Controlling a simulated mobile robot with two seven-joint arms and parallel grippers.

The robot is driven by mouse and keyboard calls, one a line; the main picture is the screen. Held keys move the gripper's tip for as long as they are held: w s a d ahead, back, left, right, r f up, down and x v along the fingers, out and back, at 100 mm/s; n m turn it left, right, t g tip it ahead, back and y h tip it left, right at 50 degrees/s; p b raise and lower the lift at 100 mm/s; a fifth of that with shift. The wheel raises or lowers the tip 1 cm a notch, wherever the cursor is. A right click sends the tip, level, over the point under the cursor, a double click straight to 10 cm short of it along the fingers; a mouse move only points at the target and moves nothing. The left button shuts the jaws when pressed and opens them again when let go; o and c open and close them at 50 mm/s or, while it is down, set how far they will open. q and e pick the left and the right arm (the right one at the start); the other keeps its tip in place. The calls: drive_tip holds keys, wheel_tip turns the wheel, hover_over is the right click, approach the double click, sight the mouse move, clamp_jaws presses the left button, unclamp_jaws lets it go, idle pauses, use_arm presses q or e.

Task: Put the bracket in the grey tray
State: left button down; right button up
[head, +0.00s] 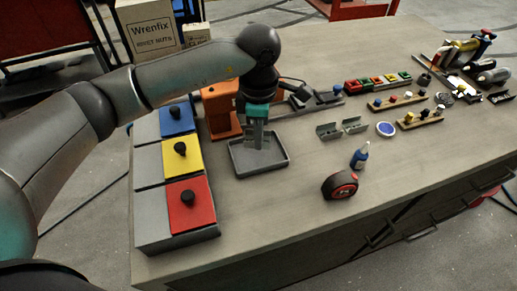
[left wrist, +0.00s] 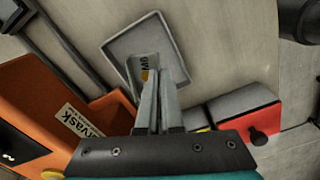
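The grey tray (head: 277,163) lies on the bench, right of the coloured-lid boxes; it also fills the upper middle of the left wrist view (left wrist: 117,50). My left gripper (head: 258,143) points down over the tray. Its fingers (left wrist: 160,80) are close together on a light grey bracket (left wrist: 145,64), which has a dark and yellow marking. The bracket is low, inside the tray's outline; whether it touches the tray floor I cannot tell. The fingers partly hide it. My right gripper is not in view.
Boxes with blue, yellow and red lids (head: 188,205) stand left of the tray. An orange stand (head: 220,112) is behind it. Grey angled pieces (head: 328,131), a blue bottle (head: 360,156) and a tape measure (head: 340,185) are to the right. The front bench is clear.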

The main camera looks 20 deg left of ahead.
sight(259, 161)
use_arm(q)
drive_tip(key=shift+f, duration=2.25)
drive_tip(key=shift+f+b, duration=0.2)
drive_tip(key=shift+b, duration=0.15)
drive_tip(key=c, duration=1.1)
unclamp_jaws()
wheel_tip(259, 161, up, 12)
drive_tip(key=shift+r+p, duration=0.2)
drive_tip(key=shift+p, duration=0.3)
